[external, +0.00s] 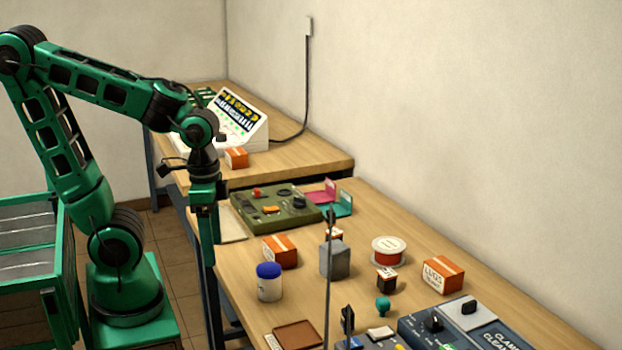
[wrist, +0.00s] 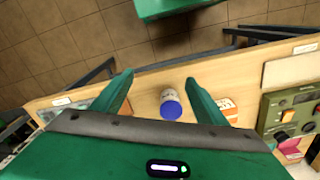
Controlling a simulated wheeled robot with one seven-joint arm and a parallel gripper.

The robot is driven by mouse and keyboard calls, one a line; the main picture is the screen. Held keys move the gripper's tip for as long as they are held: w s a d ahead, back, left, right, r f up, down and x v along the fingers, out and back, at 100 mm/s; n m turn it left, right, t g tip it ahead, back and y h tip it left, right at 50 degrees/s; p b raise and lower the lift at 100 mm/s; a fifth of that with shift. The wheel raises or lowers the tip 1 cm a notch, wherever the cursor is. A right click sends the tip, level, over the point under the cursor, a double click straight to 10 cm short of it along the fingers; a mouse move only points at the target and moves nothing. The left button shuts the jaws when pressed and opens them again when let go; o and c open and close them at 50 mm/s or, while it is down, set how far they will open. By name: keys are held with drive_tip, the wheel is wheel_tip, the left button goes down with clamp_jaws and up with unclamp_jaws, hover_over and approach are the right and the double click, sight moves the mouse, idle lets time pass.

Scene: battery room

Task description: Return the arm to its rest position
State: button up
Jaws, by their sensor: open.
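My arm reaches out from its green base at the left, bent at the elbow, with its wrist pointing down. My gripper (external: 211,238) hangs by the front edge of the near workbench (external: 224,275) in the external view. In the wrist view my gripper (wrist: 158,82) has its two green fingers spread wide, with nothing held between them. A white jar with a blue lid (external: 269,282) stands upright on the bench, apart from the fingers. It also shows in the wrist view (wrist: 171,105), between the fingers in the picture but below them.
An orange-and-white box (external: 280,251), a grey block (external: 335,260) and an olive control panel (external: 276,207) stand on the bench near my gripper. A white display unit (external: 241,120) is on the far bench. Tiled floor (wrist: 75,42) lies open beyond the bench edge.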

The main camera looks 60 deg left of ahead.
drive_tip(key=shift+m, duration=0.9)
drive_tip(key=s, duration=0.4)
drive_tip(key=shift+d, duration=0.35)
